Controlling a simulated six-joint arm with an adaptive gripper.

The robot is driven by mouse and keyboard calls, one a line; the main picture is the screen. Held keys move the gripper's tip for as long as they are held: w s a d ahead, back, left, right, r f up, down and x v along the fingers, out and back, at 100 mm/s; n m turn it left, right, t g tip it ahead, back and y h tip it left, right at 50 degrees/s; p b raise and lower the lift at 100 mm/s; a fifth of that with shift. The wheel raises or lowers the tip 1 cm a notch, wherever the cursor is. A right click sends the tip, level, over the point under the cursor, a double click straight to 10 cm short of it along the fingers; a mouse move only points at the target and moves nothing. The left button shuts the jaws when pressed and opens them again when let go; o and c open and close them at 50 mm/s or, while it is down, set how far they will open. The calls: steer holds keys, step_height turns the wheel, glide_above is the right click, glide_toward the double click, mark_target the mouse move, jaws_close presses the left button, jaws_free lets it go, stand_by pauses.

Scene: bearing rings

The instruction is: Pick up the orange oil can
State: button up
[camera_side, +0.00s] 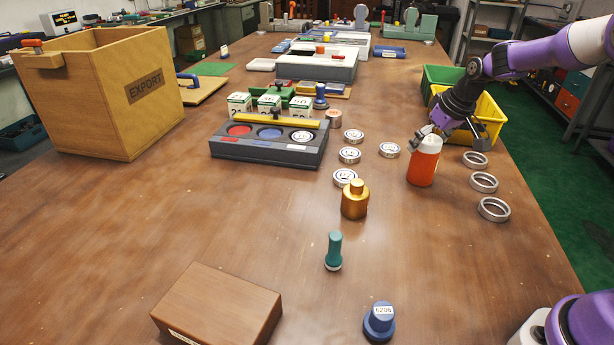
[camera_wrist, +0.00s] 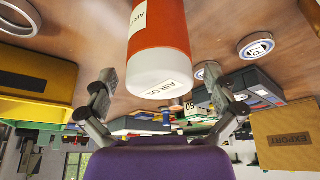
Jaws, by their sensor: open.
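The orange oil can (camera_side: 423,168) stands upright on the wooden table at the right, with a white top. In the wrist view the can (camera_wrist: 158,45) appears upside down, with its orange body and labelled white end between the two fingers. My gripper (camera_side: 432,133) is at the top of the can in the side view. In the wrist view my gripper (camera_wrist: 163,95) has its fingers spread wide, one on each side of the can with gaps. Part of the can's top is hidden by the fingers in the side view.
Several metal rings (camera_side: 484,182) lie right of the can, and several labelled bearings (camera_side: 389,150) lie left of it. A yellow bin (camera_side: 490,108) and a green bin (camera_side: 436,76) stand behind. A brass weight (camera_side: 354,200) stands in front left. The front right table is mostly clear.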

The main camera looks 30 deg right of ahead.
steer(key=c, duration=1.4)
steer(key=shift+r, duration=0.1)
